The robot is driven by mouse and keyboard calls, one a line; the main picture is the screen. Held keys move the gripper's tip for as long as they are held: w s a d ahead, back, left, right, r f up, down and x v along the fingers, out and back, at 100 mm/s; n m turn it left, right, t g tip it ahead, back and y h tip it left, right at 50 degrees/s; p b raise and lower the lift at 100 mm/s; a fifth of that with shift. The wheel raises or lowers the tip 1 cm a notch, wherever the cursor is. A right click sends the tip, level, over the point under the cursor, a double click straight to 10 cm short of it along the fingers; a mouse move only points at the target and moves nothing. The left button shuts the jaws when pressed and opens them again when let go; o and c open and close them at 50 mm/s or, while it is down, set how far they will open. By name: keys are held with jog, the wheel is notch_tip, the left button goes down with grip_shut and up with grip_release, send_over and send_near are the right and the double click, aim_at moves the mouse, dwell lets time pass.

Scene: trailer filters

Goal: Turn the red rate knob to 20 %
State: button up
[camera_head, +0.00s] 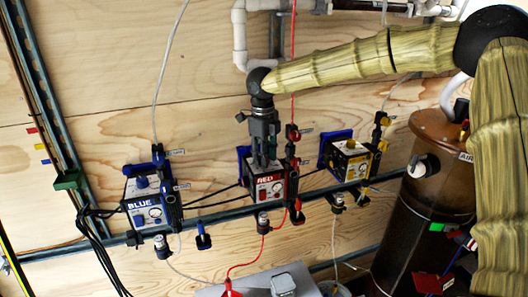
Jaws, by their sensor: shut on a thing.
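The red pump box (268,188) with its "RED" label and a small round dial on the front is mounted at the middle of the wall rail. My gripper (264,163) points down onto the top of this box, directly above its label. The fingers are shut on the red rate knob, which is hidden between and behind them. The knob's setting cannot be read from here, and the front dial is too small to read.
A blue pump box (143,213) with its knob on top stands to the left, and a yellow one (348,164) to the right. A brown tank (425,205) stands at the right. Black cables, a red tube and fittings crowd the rail (220,216).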

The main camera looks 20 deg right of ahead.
jog(key=shift+r, duration=0.1)
jog(key=o, duration=1)
notch_tip(320, 180, up, 12)
jog(key=shift+s+a+f, duration=0.1)
jog(key=shift+s+a, duration=0.05)
